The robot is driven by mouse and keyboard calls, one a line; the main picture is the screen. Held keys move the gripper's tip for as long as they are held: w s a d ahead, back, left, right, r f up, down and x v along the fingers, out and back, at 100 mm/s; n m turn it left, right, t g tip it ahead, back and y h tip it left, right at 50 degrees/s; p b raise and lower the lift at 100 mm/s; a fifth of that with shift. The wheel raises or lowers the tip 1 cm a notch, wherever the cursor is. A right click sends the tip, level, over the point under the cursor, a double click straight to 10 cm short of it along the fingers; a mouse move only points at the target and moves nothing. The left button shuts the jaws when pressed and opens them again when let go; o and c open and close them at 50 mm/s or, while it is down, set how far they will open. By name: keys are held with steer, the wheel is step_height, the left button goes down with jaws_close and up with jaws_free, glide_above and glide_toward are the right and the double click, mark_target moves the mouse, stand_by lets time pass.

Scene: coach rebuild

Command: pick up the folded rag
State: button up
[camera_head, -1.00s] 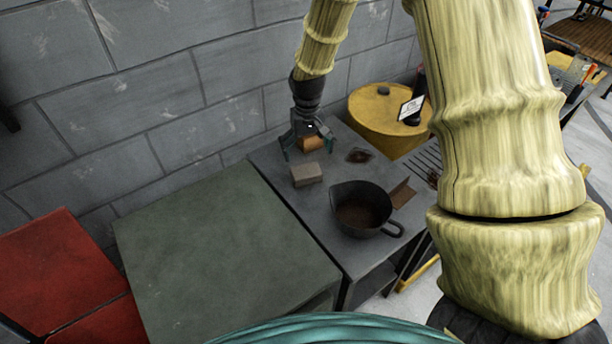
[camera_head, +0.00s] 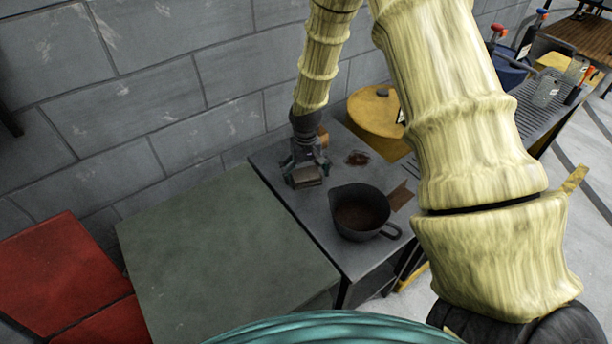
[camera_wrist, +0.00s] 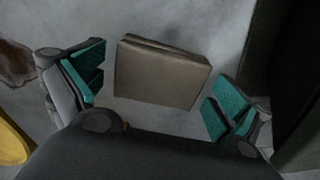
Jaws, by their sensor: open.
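The folded rag (camera_head: 307,176) is a small grey-brown block with a layered edge, lying on the grey table (camera_head: 300,205) near the wall. My gripper (camera_head: 305,178) is above it, with its fingers to either side of it. In the wrist view the rag (camera_wrist: 163,72) lies between the teal finger pads of my gripper (camera_wrist: 157,92). The gripper is open, with a clear gap between each pad and the rag. I cannot tell how high the fingertips are above the table.
A dark pot (camera_head: 360,212) with a handle stands in front of the rag. A brown stain (camera_head: 357,158) and a brown piece (camera_head: 400,196) lie nearby. An orange-brown object (camera_head: 323,136) is partly hidden behind my gripper. A yellow drum (camera_head: 378,125) stands behind right. A green-grey surface (camera_head: 220,260) adjoins at left.

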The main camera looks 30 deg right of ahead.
mark_target(306, 173)
steer(key=shift+f, duration=0.2)
steer(key=c, duration=0.9)
steer(key=shift+r, duration=0.1)
step_height(306, 173, up, 10)
steer(key=shift+f+b, duration=0.1)
steer(key=shift+b, duration=0.7)
